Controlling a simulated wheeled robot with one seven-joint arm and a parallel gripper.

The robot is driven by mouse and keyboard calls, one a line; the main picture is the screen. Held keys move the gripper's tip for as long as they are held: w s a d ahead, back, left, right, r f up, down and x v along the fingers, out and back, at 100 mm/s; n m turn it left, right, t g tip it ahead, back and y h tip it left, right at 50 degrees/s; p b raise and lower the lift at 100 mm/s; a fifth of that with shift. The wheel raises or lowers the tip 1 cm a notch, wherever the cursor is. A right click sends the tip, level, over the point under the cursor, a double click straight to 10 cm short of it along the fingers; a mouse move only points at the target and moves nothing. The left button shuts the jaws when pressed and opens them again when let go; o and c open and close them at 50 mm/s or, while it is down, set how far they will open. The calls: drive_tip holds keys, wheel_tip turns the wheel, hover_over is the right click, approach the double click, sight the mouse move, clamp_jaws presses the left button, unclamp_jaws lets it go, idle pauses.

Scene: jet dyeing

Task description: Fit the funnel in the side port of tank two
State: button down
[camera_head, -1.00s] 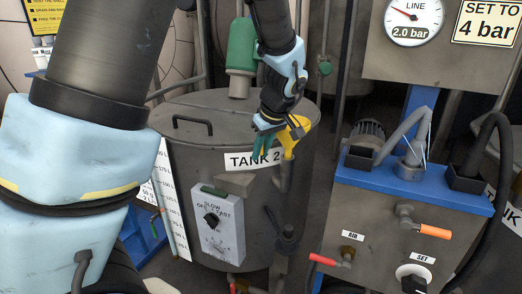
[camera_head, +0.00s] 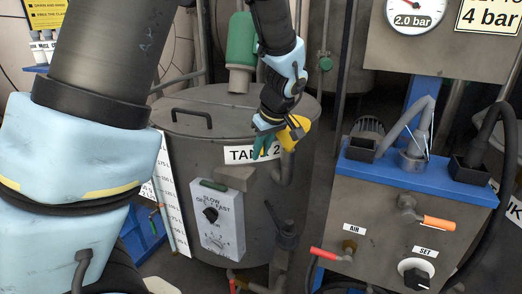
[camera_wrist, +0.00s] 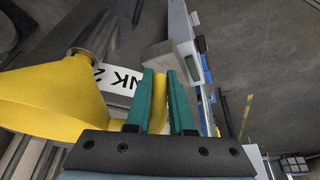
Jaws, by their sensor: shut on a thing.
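My gripper (camera_head: 267,146) is shut on the yellow funnel (camera_head: 296,131) at the front right side of tank two (camera_head: 225,125). In the wrist view, its green fingers (camera_wrist: 164,100) pinch a yellow tab of the funnel, and the wide cone (camera_wrist: 45,100) lies to the left. The side port is a grey upturned pipe (camera_head: 283,172) below the funnel. In the wrist view, the funnel's narrow end is close to a grey pipe (camera_wrist: 97,35). I cannot tell whether the spout is inside the port. My fingers partly cover the TANK 2 label (camera_head: 240,155).
A grey switch box (camera_head: 216,222) is on the tank front below the label. A control stand with a blue top (camera_head: 400,178), hoses and an orange-handled valve (camera_head: 438,221) stands to the right. A green cylinder (camera_head: 241,66) rises behind the lid.

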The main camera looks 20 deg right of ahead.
drive_tip(key=shift+f+b, duration=0.45)
drive_tip(key=shift+f, duration=0.15)
drive_tip(key=c, duration=0.7)
unclamp_jaws()
drive_tip(key=b+v, duration=0.1)
drive_tip(key=v, duration=0.9)
drive_tip(key=shift+r, duration=0.4)
drive_tip(key=shift+s, duration=0.2)
